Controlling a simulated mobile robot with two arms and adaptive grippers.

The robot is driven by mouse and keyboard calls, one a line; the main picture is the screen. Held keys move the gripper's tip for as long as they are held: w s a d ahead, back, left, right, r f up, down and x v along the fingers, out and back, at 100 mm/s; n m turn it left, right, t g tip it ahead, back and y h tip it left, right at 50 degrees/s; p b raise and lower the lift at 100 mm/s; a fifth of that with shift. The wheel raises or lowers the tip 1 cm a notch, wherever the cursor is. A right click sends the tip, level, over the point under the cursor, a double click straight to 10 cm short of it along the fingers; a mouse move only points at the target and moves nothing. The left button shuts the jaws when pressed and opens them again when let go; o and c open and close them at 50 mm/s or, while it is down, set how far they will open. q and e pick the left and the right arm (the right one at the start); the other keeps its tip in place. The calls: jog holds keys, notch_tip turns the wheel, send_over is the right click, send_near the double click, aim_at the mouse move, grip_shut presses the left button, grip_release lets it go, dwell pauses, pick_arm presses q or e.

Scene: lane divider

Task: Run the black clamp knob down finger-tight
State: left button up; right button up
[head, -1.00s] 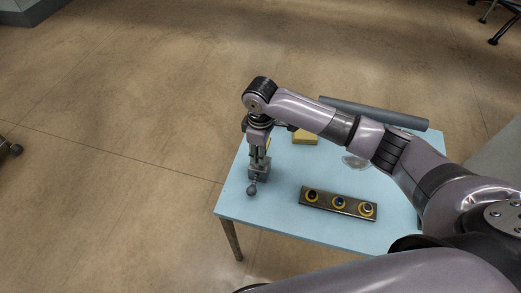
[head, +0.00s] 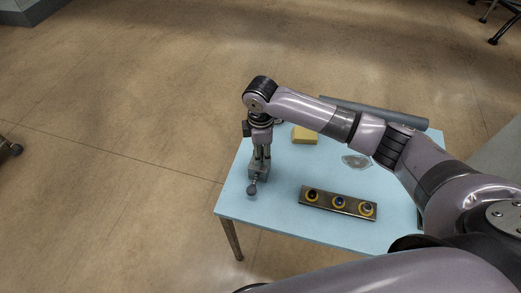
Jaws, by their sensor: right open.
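My right gripper (head: 261,158) points down over a grey clamp fixture (head: 259,173) at the left side of the light blue table (head: 280,215). Its jaws are open, at the top of the fixture. A dark rounded ball or knob (head: 252,190) sticks out at the front of the fixture. I cannot tell whether this is the black clamp knob or whether another knob is hidden between the fingers. My left gripper is not in view.
A yellow block (head: 304,135), a clear dish-like item (head: 356,161) and a long grey tube (head: 375,112) lie farther back. The table's left edge is close to the fixture.

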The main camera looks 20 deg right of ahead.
jog(key=n, duration=0.7)
jog(key=shift+w, duration=0.1)
jog(key=shift+c, duration=0.5)
jog(key=c, duration=0.5)
jog(key=m, duration=0.5)
jog(key=shift+m, duration=0.4)
jog(key=m, duration=0.6)
jog(key=shift+s, duration=0.2)
jog(key=o, duration=0.6)
